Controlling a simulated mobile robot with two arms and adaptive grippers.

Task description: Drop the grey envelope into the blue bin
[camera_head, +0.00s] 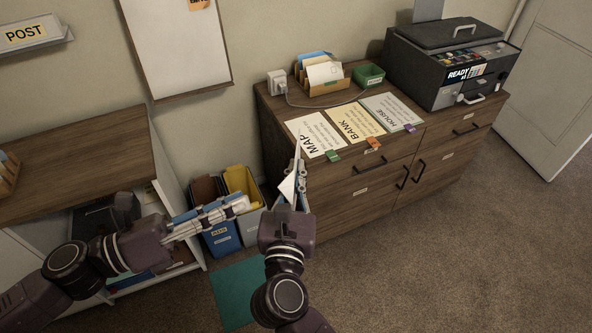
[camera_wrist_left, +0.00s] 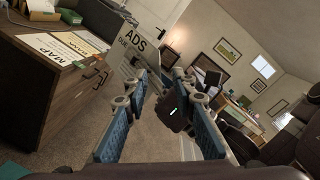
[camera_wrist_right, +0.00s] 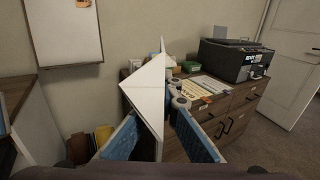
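The grey envelope, a pale stiff-looking sheet, stands up in my right gripper (camera_head: 291,190). It fills much of the right wrist view (camera_wrist_right: 147,92) and hides part of the fingers. The left wrist view shows the envelope (camera_wrist_left: 152,38) with large dark print reading "ADS". My right gripper appears shut on it, in front of the cabinet's left end. My left gripper (camera_head: 243,205) is to the left, above the bins; its fingers are apart and empty in its wrist view (camera_wrist_left: 163,82). The blue bin (camera_head: 222,240) stands on the floor, partly hidden below my left gripper.
A grey bin (camera_head: 250,227) with yellow contents stands right of the blue bin. The wooden cabinet (camera_head: 350,200) carries labelled sheets, a letter rack (camera_head: 325,85), a green tray (camera_head: 368,75) and a printer (camera_head: 450,65). A wooden shelf unit (camera_head: 80,170) is at left. The floor at right is clear.

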